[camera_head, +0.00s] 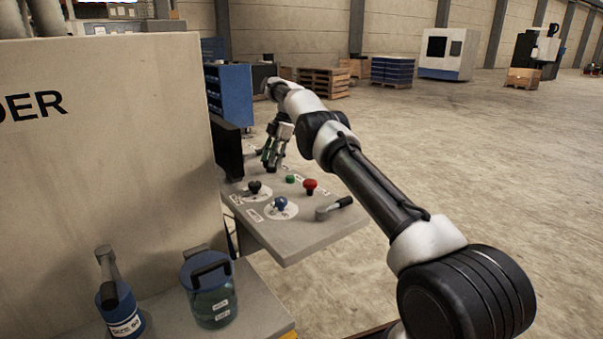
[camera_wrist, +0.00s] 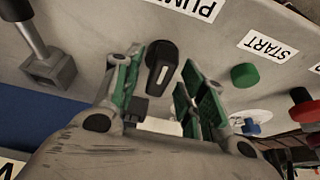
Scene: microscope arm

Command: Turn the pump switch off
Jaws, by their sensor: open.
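The pump switch (camera_wrist: 161,62) is a black rotary knob with a white mark. It sits on the grey panel below a partly cut-off label reading "PUM" (camera_wrist: 192,7). In the wrist view my gripper (camera_wrist: 158,74) is open, with one green-padded finger on each side of the knob. I cannot tell whether either finger touches it. In the head view my gripper (camera_head: 273,152) points down over the far part of the control panel (camera_head: 310,237). The knob is not distinguishable there.
A green button (camera_wrist: 245,75) by the START label (camera_wrist: 268,46) and a red button (camera_head: 310,184) are close. A blue knob (camera_head: 281,203), a black knob (camera_head: 254,187) and a lever (camera_head: 335,208) stand nearer. A large machine housing (camera_head: 110,160) bounds the left.

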